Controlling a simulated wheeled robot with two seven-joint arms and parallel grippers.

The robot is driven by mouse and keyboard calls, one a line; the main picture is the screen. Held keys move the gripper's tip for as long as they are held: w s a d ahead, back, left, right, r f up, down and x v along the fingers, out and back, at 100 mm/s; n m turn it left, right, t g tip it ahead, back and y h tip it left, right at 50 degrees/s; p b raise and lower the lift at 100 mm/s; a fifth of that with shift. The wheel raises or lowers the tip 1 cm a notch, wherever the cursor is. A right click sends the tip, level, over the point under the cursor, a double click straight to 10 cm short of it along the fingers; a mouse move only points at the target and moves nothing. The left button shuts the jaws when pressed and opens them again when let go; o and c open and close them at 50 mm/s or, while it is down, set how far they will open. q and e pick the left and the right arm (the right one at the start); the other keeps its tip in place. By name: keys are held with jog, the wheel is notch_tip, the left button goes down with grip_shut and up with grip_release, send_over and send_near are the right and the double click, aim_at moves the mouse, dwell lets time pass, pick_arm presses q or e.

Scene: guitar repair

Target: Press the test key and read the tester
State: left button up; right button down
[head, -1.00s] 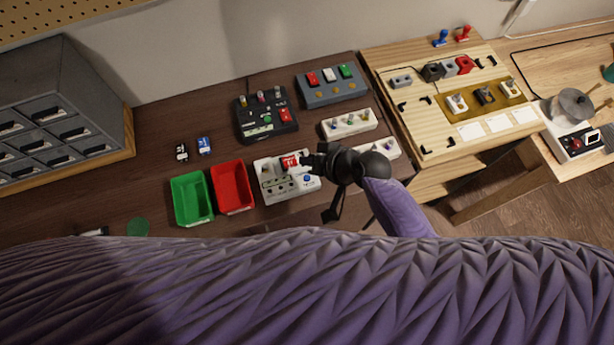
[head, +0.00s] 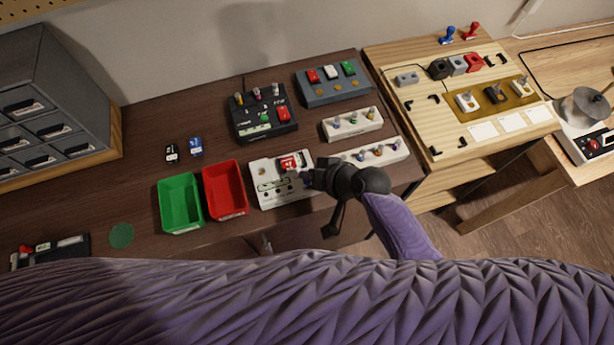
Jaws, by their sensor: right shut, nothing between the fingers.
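The tester is most likely the white box (head: 268,199) on the dark workbench, right of the red bin. The display is too small to read. My right gripper (head: 307,180) is shut and empty, with its fingertips over the right part of this box. It hides the blue key there, and I cannot tell whether the fingertips touch or press it. My left gripper is not in view.
A green bin (head: 163,205) and a red bin (head: 208,195) stand left of the tester. A black pedal box (head: 240,128) and a grey switch box (head: 318,98) lie behind. White trays with small parts (head: 340,131) sit to the right. A wooden fixture board (head: 450,130) is farther right.

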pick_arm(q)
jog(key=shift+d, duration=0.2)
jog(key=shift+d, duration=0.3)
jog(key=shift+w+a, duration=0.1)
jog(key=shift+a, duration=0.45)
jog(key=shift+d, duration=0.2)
pick_arm(e)
jog(key=shift+f, duration=0.1)
jog(key=shift+f+b, duration=0.3)
jog(key=shift+b, duration=0.05)
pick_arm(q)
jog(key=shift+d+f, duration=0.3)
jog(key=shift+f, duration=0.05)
